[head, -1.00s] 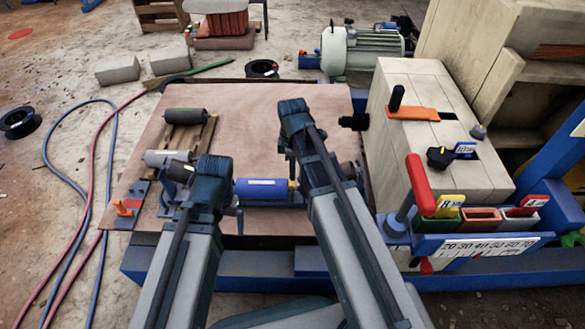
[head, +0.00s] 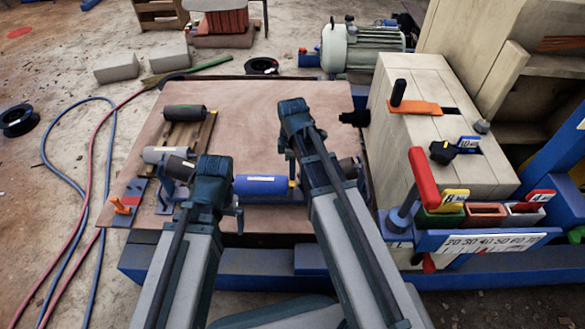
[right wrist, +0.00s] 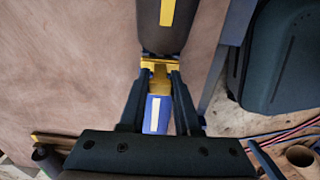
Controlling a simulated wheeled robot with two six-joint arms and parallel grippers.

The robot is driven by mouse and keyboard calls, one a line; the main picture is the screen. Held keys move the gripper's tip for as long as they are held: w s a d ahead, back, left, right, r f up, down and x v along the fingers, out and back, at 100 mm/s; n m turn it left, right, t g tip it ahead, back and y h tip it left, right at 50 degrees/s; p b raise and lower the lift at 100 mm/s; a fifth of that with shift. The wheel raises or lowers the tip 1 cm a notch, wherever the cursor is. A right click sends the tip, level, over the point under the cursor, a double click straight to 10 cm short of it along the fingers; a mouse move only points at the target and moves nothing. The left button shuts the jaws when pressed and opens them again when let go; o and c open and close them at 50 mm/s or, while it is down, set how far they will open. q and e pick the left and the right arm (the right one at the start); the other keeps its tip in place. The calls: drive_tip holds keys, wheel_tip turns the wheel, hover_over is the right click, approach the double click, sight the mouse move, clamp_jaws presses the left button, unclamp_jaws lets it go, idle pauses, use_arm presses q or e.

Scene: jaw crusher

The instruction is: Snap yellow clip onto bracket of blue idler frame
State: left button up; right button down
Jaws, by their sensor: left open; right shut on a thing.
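The yellow clip (right wrist: 160,65) is between the fingers of my right gripper (right wrist: 160,85) in the right wrist view, which is shut on it. The clip lies between the blue roller (right wrist: 156,112) and a dark roller with a yellow stripe (right wrist: 165,20). In the head view, a bit of yellow (head: 292,184) shows at the right end of the blue roller (head: 261,186), below my right wrist. The blue idler frame is mostly hidden by rollers and my arms, and I cannot tell whether the clip touches its bracket. My left gripper (head: 237,207) is open near the blue roller's left end, its fingertips partly hidden.
An orange-handled piece (head: 121,206) is at the left edge. The crusher block (head: 430,125) and red lever (head: 421,180) stand on the right. The board's upper middle is clear.

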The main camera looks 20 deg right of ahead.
drive_tip(key=shift+f, duration=0.2)
drive_tip(key=c, duration=0.5)
unclamp_jaws()
drive_tip(key=shift+c, duration=0.2)
drive_tip(key=shift+r, duration=0.1)
wheel_tip(320, 180, up, 14)
drive_tip(key=p, duration=1.3)
drive_tip(key=shift+p, duration=0.4)
